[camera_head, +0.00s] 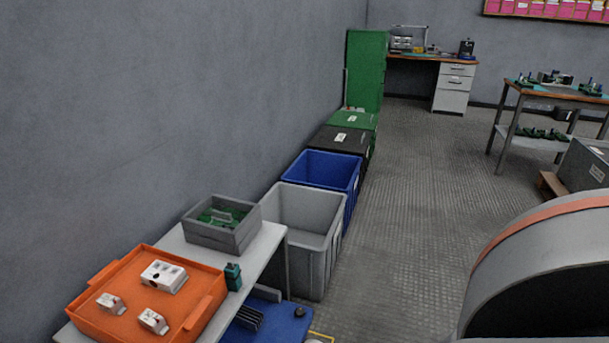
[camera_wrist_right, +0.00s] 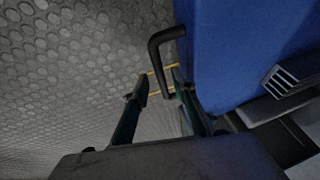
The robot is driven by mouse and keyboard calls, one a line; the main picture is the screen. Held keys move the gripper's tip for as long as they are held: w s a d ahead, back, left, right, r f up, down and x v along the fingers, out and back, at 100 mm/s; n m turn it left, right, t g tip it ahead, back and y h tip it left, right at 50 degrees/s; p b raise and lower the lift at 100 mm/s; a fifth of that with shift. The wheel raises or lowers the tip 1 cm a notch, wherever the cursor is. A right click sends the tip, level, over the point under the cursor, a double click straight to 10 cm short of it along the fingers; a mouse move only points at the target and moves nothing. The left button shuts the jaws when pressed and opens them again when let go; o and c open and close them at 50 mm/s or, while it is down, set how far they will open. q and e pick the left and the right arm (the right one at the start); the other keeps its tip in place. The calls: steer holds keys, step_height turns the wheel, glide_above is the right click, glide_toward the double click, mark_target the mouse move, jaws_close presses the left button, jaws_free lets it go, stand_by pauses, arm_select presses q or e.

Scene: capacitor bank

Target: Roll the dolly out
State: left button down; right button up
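The dolly is a low blue platform (camera_head: 280,322), partly hidden under the light grey bench at the bottom of the head view. It also shows as a large blue surface (camera_wrist_right: 238,50) in the right wrist view, with a black bent handle (camera_wrist_right: 155,50) on its edge. My right gripper (camera_wrist_right: 158,88) has its two fingers apart. The free end of the handle shows between the fingertips; I cannot tell whether they touch it. My left gripper is not in view.
On the bench (camera_head: 262,243) are an orange tray (camera_head: 85,310) with white boxes and a grey crate (camera_head: 222,238). A grey bin (camera_head: 318,260), a blue bin (camera_head: 335,172) and further bins line the wall. The textured floor (camera_head: 420,190) right of them is open.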

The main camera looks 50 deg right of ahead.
steer(key=shift+w+r, duration=0.1)
steer(key=shift+w, duration=0.05)
jaws_close()
